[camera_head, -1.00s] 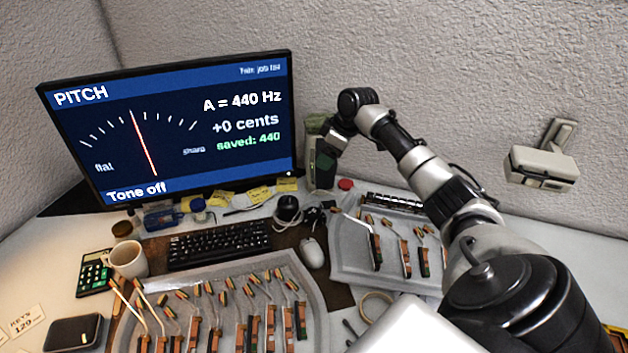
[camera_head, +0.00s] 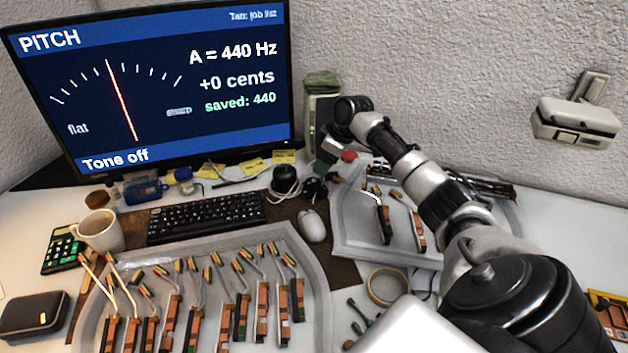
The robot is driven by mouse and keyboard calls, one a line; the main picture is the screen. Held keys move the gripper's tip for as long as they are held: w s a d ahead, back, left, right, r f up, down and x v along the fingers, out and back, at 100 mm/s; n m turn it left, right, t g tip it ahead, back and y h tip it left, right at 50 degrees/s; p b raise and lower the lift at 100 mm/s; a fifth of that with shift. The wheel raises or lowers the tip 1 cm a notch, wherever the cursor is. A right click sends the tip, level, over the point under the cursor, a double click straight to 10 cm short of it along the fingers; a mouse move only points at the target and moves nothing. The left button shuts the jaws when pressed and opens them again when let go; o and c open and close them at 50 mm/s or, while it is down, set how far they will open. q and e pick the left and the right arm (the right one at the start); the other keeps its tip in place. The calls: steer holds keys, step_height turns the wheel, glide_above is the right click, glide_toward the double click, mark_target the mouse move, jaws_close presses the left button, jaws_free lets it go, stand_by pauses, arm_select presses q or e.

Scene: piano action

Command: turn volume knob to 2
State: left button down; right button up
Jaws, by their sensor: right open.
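A round black knob-like object (camera_head: 286,179) stands on the desk just right of the keyboard; I cannot read any marking on it. A beige box like a speaker (camera_head: 313,118), with a green cloth on top, stands right of the monitor. No volume number can be read on either. My right gripper (camera_head: 322,166) points down and left in front of this box, just right of the black object and apart from it as far as I can tell. It is open and small in view; no held object shows. My left gripper is not in view.
The monitor (camera_head: 150,90) shows PITCH and "Tone off". The keyboard (camera_head: 207,217), mouse (camera_head: 312,225) and mug (camera_head: 100,231) lie in front. A tray (camera_head: 318,300) of piano parts fills the foreground; another tray (camera_head: 350,248) lies under my right arm. A tape roll (camera_head: 387,288) lies between.

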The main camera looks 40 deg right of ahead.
mark_target(313, 181)
steer(key=x, duration=0.8)
steer(key=shift+w+f+b, duration=0.15)
steer(key=shift+f+b, duration=0.1)
steer(key=shift+b, duration=0.05)
steer(key=shift+a, duration=0.1)
steer(key=c, duration=0.9)
